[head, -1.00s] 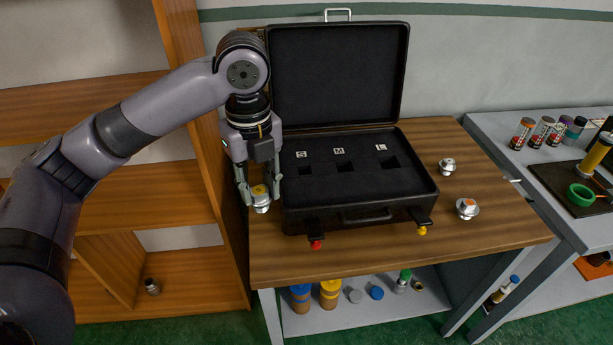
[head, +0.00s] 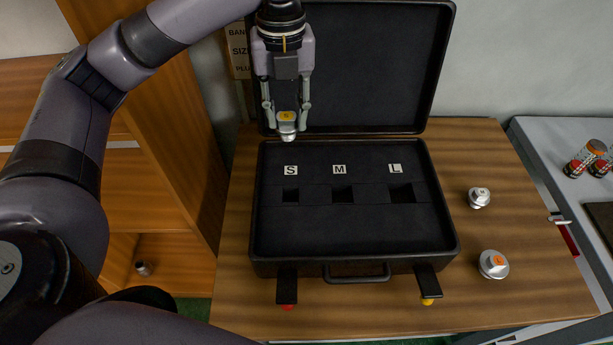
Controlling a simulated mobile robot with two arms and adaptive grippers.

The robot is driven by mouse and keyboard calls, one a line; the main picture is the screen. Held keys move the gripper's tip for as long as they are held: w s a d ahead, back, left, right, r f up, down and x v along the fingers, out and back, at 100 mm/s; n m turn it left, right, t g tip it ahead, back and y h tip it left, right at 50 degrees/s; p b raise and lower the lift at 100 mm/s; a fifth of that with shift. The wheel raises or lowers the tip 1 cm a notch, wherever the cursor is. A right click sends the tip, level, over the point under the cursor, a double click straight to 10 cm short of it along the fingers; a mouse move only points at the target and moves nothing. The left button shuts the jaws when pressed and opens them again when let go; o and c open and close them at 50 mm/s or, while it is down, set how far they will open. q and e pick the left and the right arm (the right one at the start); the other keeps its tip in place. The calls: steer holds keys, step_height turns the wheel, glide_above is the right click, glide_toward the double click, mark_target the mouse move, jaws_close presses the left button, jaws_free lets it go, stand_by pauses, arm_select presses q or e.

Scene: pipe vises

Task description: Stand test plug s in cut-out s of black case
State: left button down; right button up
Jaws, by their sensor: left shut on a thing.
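My left gripper (head: 286,114) is shut on a small silver plug with a yellow top, test plug s (head: 287,131). It holds the plug upright in front of the open lid, at the upper left of the case's tray in the picture. The black case (head: 352,236) lies open on the wooden table. Its foam has three square cut-outs below the labels S, M and L. Cut-out s (head: 291,196) is at the left and looks empty. The plug appears above and apart from the foam. My right gripper is not in view.
Two more silver plugs stand right of the case: one with a white top (head: 479,197) and one with an orange top (head: 494,264). Cut-out m (head: 343,194) and cut-out l (head: 401,193) look empty. The raised lid (head: 370,75) stands behind the tray. A wooden shelf (head: 165,215) is at the left.

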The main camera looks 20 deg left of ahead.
mark_target(284, 129)
arm_select(q)
steer(key=shift+s+d, duration=0.2)
steer(key=f, duration=0.1)
steer(key=s+f, duration=0.1)
steer(key=f, duration=0.1)
steer(key=shift+a+f+b, duration=0.1)
steer(key=shift+f+b, duration=0.05)
steer(key=shift+b, duration=0.25)
step_height(284, 129, down, 15)
steer(key=shift+w+a+f+p, duration=0.1)
steer(key=shift+w+p, duration=0.05)
steer(key=shift+p, duration=0.15)
steer(key=shift+f, duration=0.35)
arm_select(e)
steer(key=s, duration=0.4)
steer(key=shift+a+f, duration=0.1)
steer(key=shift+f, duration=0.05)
arm_select(q)
steer(key=shift+f, duration=0.15)
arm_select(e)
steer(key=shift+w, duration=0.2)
